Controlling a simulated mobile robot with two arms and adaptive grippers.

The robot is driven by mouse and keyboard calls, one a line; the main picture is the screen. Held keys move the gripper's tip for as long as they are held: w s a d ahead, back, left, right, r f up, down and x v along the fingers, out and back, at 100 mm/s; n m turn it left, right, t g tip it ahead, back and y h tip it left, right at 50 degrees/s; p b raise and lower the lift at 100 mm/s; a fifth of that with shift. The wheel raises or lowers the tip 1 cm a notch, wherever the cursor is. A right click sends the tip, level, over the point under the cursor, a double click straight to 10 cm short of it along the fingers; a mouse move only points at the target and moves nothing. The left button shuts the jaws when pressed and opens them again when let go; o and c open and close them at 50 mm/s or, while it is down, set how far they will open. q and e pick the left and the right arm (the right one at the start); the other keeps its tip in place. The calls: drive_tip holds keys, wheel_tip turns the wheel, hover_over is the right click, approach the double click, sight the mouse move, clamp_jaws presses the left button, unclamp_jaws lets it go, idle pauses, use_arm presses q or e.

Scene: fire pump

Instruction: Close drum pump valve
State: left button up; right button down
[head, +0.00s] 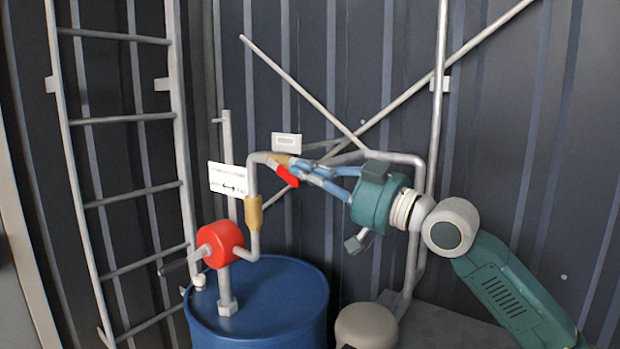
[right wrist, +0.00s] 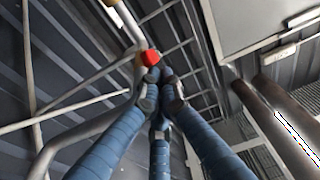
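The drum pump valve has a red lever handle (head: 287,175) on a brass-coloured valve body (head: 280,159) in the grey pipe above the blue drum (head: 258,285). The handle slopes down to the right. My right gripper (head: 303,170) reaches in from the right, with its blue fingers drawn together right beside the handle. In the right wrist view the fingertips (right wrist: 160,92) are close together, and the red handle end (right wrist: 150,58) shows just beyond them, not between them. Whether they touch it I cannot tell. My left gripper is not in view.
A red hand pump (head: 220,244) stands on the drum, with a brass fitting (head: 253,212) above it. A white sign (head: 229,180) hangs to the left of the pipe. A ladder (head: 125,120) stands at the left. Diagonal bars (head: 420,88) cross the dark ribbed wall.

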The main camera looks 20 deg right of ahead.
drive_tip(key=shift+w+a+f, duration=0.1)
drive_tip(key=shift+a+f, duration=0.05)
drive_tip(key=shift+f, duration=0.45)
drive_tip(key=shift+w+a+f, duration=0.1)
drive_tip(key=shift+f, duration=0.5)
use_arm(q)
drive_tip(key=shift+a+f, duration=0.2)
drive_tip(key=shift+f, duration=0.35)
use_arm(e)
drive_tip(key=w+a+f, duration=0.2)
drive_tip(key=w+f, duration=0.1)
drive_tip(key=f, duration=0.2)
drive_tip(key=shift+w+a, duration=0.3)
drive_tip(key=shift+a, duration=0.1)
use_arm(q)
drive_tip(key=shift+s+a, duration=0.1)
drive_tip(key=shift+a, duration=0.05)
use_arm(e)
drive_tip(key=shift+f, duration=0.1)
drive_tip(key=v, duration=1.2)
